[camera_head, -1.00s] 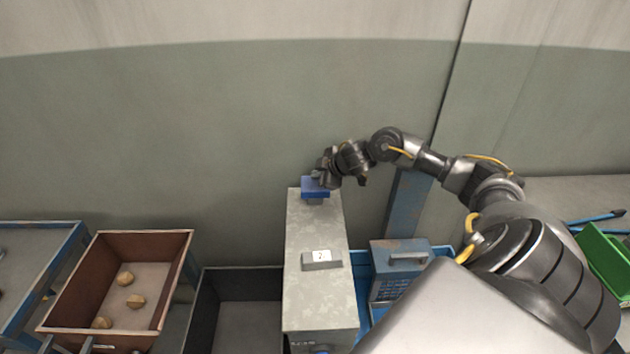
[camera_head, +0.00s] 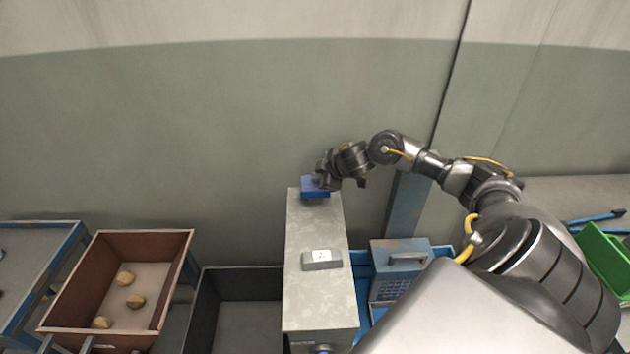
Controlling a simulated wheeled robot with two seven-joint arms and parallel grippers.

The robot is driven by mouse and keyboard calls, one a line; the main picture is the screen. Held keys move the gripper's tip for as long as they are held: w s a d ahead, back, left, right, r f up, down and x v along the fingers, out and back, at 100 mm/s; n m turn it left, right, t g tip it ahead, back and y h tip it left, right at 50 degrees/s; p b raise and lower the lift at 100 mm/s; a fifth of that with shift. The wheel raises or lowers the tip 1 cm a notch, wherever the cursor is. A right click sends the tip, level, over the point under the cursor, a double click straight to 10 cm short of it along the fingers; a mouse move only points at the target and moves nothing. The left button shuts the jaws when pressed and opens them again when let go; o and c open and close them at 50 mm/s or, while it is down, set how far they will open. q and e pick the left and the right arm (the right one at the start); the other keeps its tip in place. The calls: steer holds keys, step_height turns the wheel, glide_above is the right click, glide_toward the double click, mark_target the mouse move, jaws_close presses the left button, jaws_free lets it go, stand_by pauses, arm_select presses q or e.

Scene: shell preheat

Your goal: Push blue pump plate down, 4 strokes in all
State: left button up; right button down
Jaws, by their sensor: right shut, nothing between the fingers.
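The blue pump plate (camera_head: 313,192) sits at the far end of the tall grey cabinet top (camera_head: 316,222). It looks level and close to the cabinet top, with no stem showing below it. My right gripper (camera_head: 320,181) is shut and empty. Its fingertips are at the plate's upper side and seem to touch it; the exact contact is too small to tell. A small grey block with a white display (camera_head: 322,257) sits on the cabinet top nearer to me; its marking is not clearly readable. My left gripper is not in view.
A brown bin (camera_head: 140,245) with several tan lumps stands at the left, next to a dark open bin (camera_head: 240,268). A blue box with a handle (camera_head: 398,259) is right of the cabinet. A green bin (camera_head: 606,250) is at the far right.

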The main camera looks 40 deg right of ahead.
steer(key=shift+s+f+b, duration=0.1)
steer(key=shift+f+b, duration=0.9)
steer(key=shift+f, duration=0.8)
stand_by(1.0)
stand_by(0.4)
steer(key=shift+r+p, duration=2.15)
steer(key=shift+p, duration=0.2)
steer(key=shift+r, duration=0.1)
steer(key=shift+r+p, duration=0.25)
steer(key=shift+p, duration=0.1)
step_height(320, 180, up, 4)
steer(key=p, duration=0.4)
steer(key=shift+r+p, duration=0.25)
steer(key=shift+p, duration=0.15)
stand_by(0.6)
